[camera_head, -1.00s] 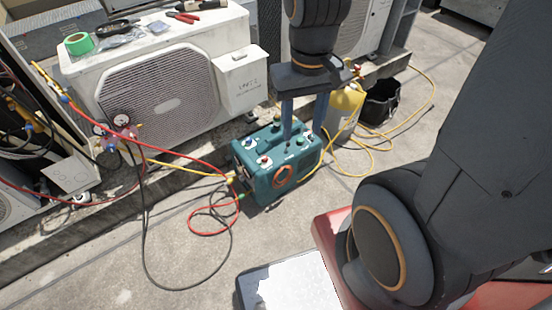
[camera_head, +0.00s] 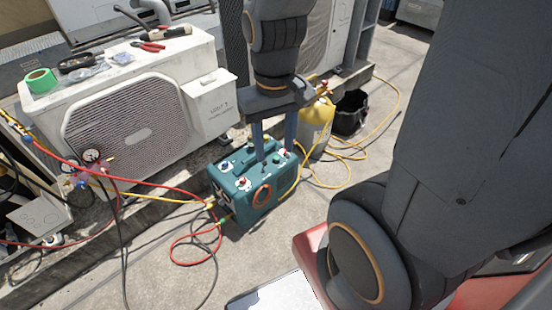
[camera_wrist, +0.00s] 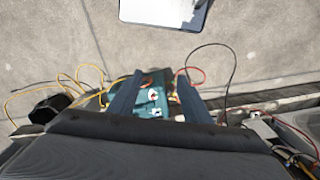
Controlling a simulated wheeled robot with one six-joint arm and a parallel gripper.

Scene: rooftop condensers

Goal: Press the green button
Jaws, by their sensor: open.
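The teal machine (camera_head: 236,207) stands on the ground in front of the condenser, with several knobs or buttons on its top. A green button (camera_head: 277,160) shows on the right part of that top, and a red one (camera_head: 242,182) nearer its front left. My gripper (camera_head: 275,154) is open, pointing down over the machine's top, its two fingers apart around the green button in the picture. Whether they touch the top I cannot tell. In the wrist view my fingers (camera_wrist: 157,77) frame the teal machine (camera_wrist: 150,82); I cannot make out the green button there.
A white condenser (camera_head: 135,135) with tools and green tape (camera_head: 40,80) on it stands behind left. Red, yellow and black hoses lie around the machine. A yellow cylinder (camera_head: 314,122) and black bucket (camera_head: 350,110) stand at right. Ground in front is mostly bare.

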